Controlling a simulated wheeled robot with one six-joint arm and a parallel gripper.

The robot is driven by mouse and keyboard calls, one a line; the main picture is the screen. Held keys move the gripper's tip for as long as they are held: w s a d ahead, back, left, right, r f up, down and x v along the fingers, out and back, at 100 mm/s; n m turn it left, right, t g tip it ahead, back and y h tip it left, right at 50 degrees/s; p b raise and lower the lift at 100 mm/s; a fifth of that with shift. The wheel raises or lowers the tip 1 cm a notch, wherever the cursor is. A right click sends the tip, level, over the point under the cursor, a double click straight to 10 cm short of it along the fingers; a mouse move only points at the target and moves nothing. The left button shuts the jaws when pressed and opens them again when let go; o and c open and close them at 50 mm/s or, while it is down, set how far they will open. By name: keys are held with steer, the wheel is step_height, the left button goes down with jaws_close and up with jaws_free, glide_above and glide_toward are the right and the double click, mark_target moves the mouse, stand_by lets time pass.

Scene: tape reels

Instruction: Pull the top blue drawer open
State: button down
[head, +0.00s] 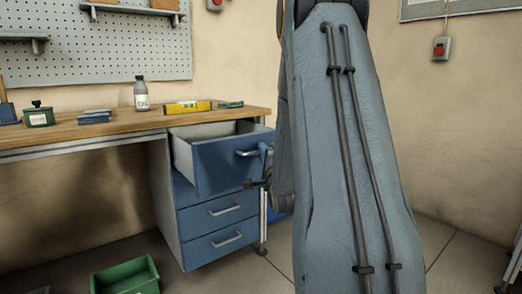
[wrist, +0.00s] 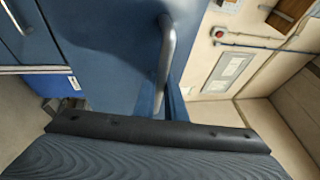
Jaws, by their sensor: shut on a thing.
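The top blue drawer (head: 225,165) stands pulled out of the cabinet under the workbench, with its pale inside showing. Its grey bar handle (head: 247,153) is on the blue front. My gripper (head: 264,160) is at the right end of this handle, partly hidden by my arm. In the wrist view the handle (wrist: 166,50) runs down to my gripper (wrist: 168,105), which is shut on it. The blue drawer front (wrist: 110,50) fills the middle of that view. The exact finger contact is mostly hidden.
Two closed blue drawers (head: 222,212) sit below. The wooden bench top (head: 70,131) holds an oil bottle (head: 141,95), a yellow level (head: 187,107) and small items. A green crate (head: 126,277) is on the floor at left. My arm blocks the centre right.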

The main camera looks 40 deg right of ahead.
steer(key=c, duration=2.1)
jaws_free()
steer(key=p+v, duration=0.1)
steer(key=v, duration=0.7)
steer(key=shift+w, duration=0.1)
steer(key=shift+f, duration=0.1)
